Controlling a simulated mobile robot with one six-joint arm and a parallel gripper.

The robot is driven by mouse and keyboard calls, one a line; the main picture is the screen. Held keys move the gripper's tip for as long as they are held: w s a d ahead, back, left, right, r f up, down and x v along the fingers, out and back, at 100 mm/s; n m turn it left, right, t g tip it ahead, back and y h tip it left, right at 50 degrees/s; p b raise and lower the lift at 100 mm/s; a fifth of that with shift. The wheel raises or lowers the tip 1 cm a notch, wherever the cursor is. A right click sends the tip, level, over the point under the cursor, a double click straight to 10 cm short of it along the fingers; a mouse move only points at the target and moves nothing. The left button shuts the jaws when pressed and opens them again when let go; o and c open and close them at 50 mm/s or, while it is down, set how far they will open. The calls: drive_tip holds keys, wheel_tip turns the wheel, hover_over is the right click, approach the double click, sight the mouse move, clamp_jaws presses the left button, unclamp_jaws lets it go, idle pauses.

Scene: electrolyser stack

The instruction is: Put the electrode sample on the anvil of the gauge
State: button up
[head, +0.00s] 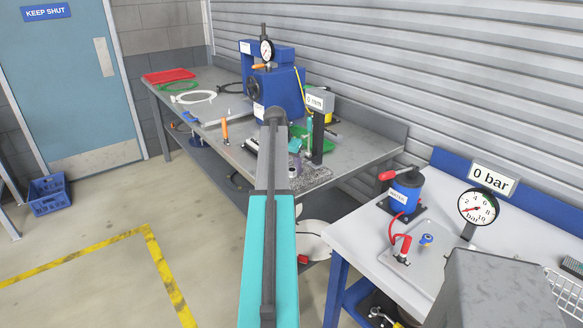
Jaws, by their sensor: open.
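The gauge's black post (318,142) stands on the right part of the long grey bench, with a small display (316,102) ending in "mm" on top. A speckled stone-like base (313,178) shows below the post, partly behind my arm. I cannot make out the anvil. I cannot pick out the electrode sample; it may be hidden or too small. My grey and teal arm reaches up the middle of the picture to the bench. I cannot make out my gripper or its fingertips; the arm's far end appears to hide them.
A blue machine (287,92) with a dial stands behind my arm's far end. The bench (188,98) also holds a red tray (170,76), a white ring (194,97) and an orange-handled tool (225,130). A white table (350,225) with a pressure gauge (478,207) stands right.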

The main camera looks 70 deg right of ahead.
drive_tip(key=b+v, duration=0.2)
drive_tip(key=v, duration=0.9)
drive_tip(key=shift+r, duration=0.25)
drive_tip(key=shift+w+a+f, duration=0.1)
drive_tip(key=shift+w+a, duration=0.05)
idle(0.4)
drive_tip(key=w+a+f+n+y, duration=0.1)
drive_tip(key=w+a+f+n, duration=0.2)
drive_tip(key=w+a+f, duration=0.65)
drive_tip(key=w+a+f+n+y, duration=0.1)
drive_tip(key=w+a+f+n, duration=0.1)
drive_tip(key=w+a+f, duration=0.75)
drive_tip(key=w+a+f+n+y, duration=0.25)
drive_tip(key=a+f+n, duration=0.25)
drive_tip(key=a+f, duration=1.45)
drive_tip(key=s+a+f+n+g, duration=0.1)
drive_tip(key=s+a+f+n, duration=0.15)
drive_tip(key=a+f, duration=0.6)
drive_tip(key=s+a+f+n+g, duration=0.1)
drive_tip(key=s+a+f+n, duration=0.15)
drive_tip(key=a+f, duration=0.6)
drive_tip(key=s+a+f+n+g, duration=0.1)
drive_tip(key=s+a+f+n, duration=0.1)
drive_tip(key=s+a, duration=0.7)
drive_tip(key=s+a+f+n+g, duration=0.2)
drive_tip(key=s+a+f+n, duration=0.1)
drive_tip(key=s+a, duration=0.6)
drive_tip(key=shift+s+a+f, duration=0.3)
drive_tip(key=shift+a+f, duration=0.05)
drive_tip(key=shift+f, duration=0.35)
